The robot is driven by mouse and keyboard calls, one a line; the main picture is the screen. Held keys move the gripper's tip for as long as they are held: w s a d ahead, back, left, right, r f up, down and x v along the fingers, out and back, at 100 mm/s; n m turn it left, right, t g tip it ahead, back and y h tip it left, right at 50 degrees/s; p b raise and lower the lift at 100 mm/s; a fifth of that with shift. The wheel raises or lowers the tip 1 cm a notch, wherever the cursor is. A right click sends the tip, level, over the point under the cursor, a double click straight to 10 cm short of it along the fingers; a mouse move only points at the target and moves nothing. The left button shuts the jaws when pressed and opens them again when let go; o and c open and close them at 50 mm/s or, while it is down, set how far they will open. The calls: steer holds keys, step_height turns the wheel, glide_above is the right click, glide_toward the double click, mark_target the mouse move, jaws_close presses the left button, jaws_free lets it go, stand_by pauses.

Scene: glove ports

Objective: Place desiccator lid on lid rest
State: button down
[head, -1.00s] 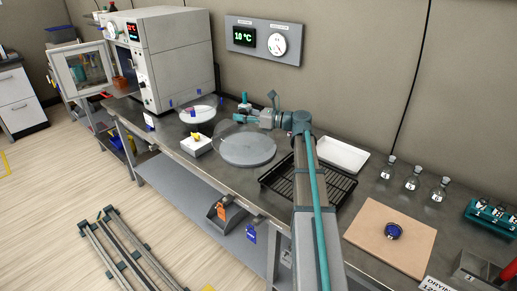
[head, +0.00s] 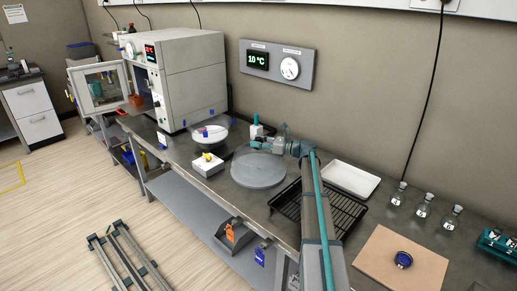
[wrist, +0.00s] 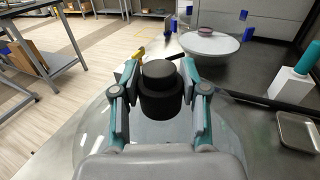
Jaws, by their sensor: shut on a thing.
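The desiccator lid is a clear glass dome with a black knob (wrist: 160,88). My gripper (wrist: 160,92) is shut on the knob, with one finger on each side. The glass (wrist: 105,125) spreads out below the fingers in the wrist view. In the head view my gripper (head: 257,145) is over a round grey disc (head: 258,172), which looks like the lid rest. The clear lid is hard to make out there, and I cannot tell whether its rim touches the disc. The open desiccator (head: 209,133), with a white plate, stands to the left; its plate also shows in the wrist view (wrist: 195,47).
A white box (head: 207,166) with a yellow item sits left of the disc. A black wire rack (head: 290,208) and white tray (head: 350,180) are to the right. An oven (head: 185,75) stands at the back left.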

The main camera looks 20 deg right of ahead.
steer(key=shift+w+d+f, duration=0.15)
steer(key=shift+w, duration=0.05)
steer(key=shift+w+f, duration=0.15)
steer(key=shift+f, duration=1.6)
steer(key=shift+f, duration=0.1)
steer(key=c, duration=0.6)
jaws_free()
steer(key=shift+f, duration=0.1)
steer(key=b, duration=0.2)
glide_toward(250, 147)
steer(key=v, duration=0.3)
steer(key=w+v, duration=0.1)
steer(key=v, duration=0.1)
steer(key=shift+s+d+f, duration=0.15)
steer(key=shift+s+d, duration=0.15)
steer(key=shift+d, duration=0.35)
